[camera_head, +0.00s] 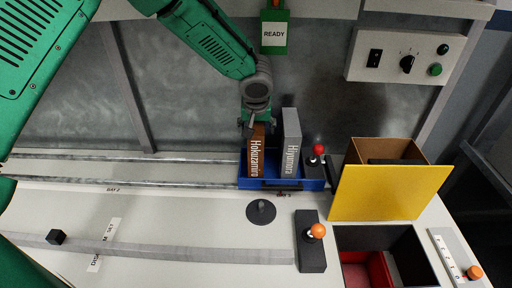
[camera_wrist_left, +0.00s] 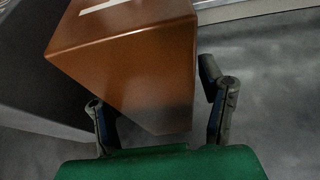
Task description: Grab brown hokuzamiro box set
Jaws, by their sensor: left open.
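The brown Hokuzamiro box (camera_head: 256,155) stands upright at the left in a blue tray (camera_head: 308,184), its white lettering facing the front. My left gripper (camera_head: 258,124) is at the top of this box, its arm coming in from the upper left. In the left wrist view the brown box (camera_wrist_left: 130,55) fills the space between the open fingers of my left gripper (camera_wrist_left: 152,88). The right finger looks apart from the box; contact at the left finger is unclear. A grey Hiyamora box (camera_head: 291,140) stands just right of the brown one. My right gripper is not in view.
A red-knobbed lever (camera_head: 318,150) is right of the tray. A yellow panel (camera_head: 388,192) stands at an open brown box. An orange-knobbed lever (camera_head: 316,231) and a dark round knob (camera_head: 261,211) are in front. A green READY sign (camera_head: 274,33) hangs behind.

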